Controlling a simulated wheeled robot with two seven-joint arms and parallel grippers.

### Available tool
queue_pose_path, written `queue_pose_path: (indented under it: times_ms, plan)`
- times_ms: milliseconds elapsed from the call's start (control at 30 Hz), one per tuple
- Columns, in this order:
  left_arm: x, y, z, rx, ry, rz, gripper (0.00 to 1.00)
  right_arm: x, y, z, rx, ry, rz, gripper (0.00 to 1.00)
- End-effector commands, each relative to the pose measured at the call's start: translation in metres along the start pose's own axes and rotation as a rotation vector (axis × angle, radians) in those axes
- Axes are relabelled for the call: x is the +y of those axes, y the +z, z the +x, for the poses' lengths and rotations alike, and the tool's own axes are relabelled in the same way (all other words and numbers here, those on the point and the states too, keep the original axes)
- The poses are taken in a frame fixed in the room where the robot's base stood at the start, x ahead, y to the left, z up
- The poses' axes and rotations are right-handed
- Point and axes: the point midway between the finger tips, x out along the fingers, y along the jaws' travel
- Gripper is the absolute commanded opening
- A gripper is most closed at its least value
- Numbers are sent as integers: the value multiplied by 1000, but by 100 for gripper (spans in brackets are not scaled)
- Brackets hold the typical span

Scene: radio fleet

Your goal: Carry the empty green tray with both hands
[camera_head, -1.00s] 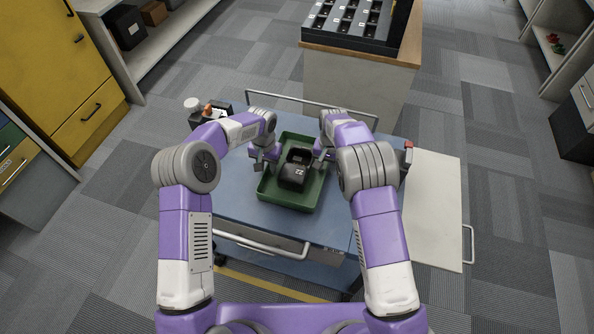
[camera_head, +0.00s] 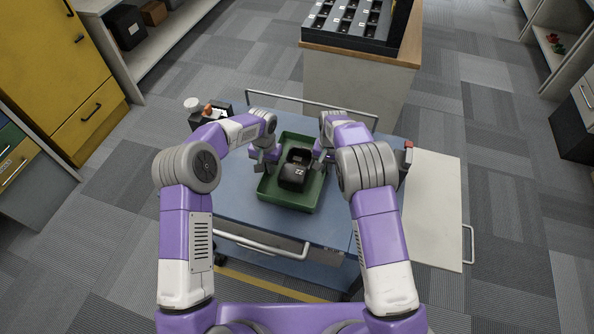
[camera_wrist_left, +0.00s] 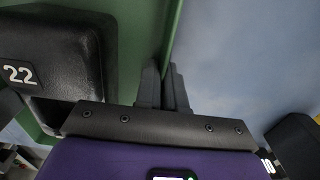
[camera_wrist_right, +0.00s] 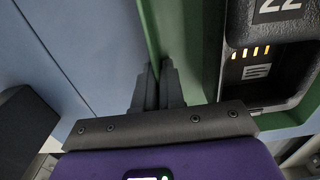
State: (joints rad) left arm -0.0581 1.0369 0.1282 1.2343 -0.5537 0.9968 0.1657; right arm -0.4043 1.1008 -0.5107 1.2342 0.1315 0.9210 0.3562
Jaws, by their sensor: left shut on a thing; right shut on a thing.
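The green tray (camera_head: 312,201) sits on or just above the blue cart top; I cannot tell which. It is not empty: a black case (camera_head: 293,176) marked 22 is inside it. My left gripper (camera_head: 262,166) is shut on the tray's left wall, and my right gripper (camera_head: 319,163) is shut on its right wall. The left wrist view shows the left fingers (camera_wrist_left: 164,88) closed over the green wall, with the case (camera_wrist_left: 45,60) beside them. The right wrist view shows the right fingers (camera_wrist_right: 157,85) on the wall, with the case (camera_wrist_right: 270,60) and several small lit bars.
The blue cart (camera_head: 235,198) has a rail at the back and a handle (camera_head: 262,243) in front. Small items (camera_head: 208,112) stand at its back left corner. A pale board (camera_head: 436,205) is at the right. A counter with a black rack (camera_head: 350,22) stands behind. Grey carpet is open at both sides.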

Motion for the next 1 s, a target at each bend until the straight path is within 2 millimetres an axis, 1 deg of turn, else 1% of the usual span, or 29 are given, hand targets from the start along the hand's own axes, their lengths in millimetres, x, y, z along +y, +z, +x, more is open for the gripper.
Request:
queue_pose_path:
  times_ms: [267,700,833,1000]
  plan:
    - [0,0,-10,2,0,0,0,0,0,-10,1,-1,0,0]
    - [0,0,-46,2,0,0,0,0,0,-46,1,-1,0,0]
    - [0,0,-51,2,0,0,0,0,0,-51,1,-1,0,0]
    - [0,0,-51,1,0,0,0,0,0,-51,1,-1,0,0]
